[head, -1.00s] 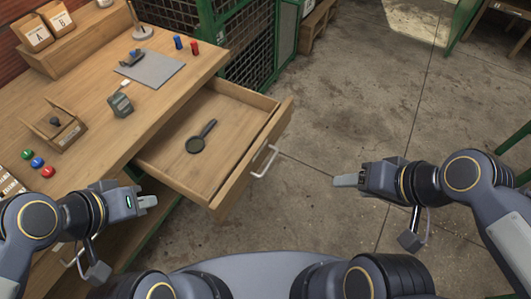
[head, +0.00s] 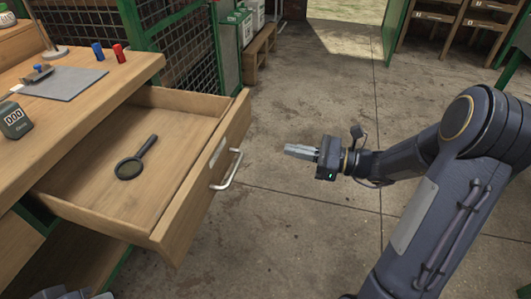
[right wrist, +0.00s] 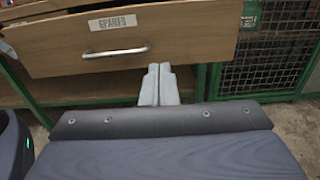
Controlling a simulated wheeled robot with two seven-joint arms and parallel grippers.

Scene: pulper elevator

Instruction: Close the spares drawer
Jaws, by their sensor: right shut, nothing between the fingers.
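The spares drawer (head: 205,183) stands pulled out of the wooden workbench. A magnifying glass (head: 137,158) lies inside it. Its metal bar handle (head: 229,172) is on the front face. In the right wrist view the drawer front (right wrist: 190,40) has a SPARES label (right wrist: 112,22) above the handle (right wrist: 115,52). My right gripper (head: 287,150) is shut and empty, to the right of the handle and apart from it, pointing at the drawer front. Its fingers (right wrist: 158,84) show below and right of the handle in the wrist view. Of my left arm only a part shows at the bottom left; its fingers cannot be made out.
On the bench top (head: 100,105) are a grey mat (head: 68,83), a red piece (head: 118,53), a blue piece (head: 98,51) and a grey counter (head: 14,119). A green mesh cage (head: 178,50) stands behind the drawer. Concrete floor around my right gripper is clear.

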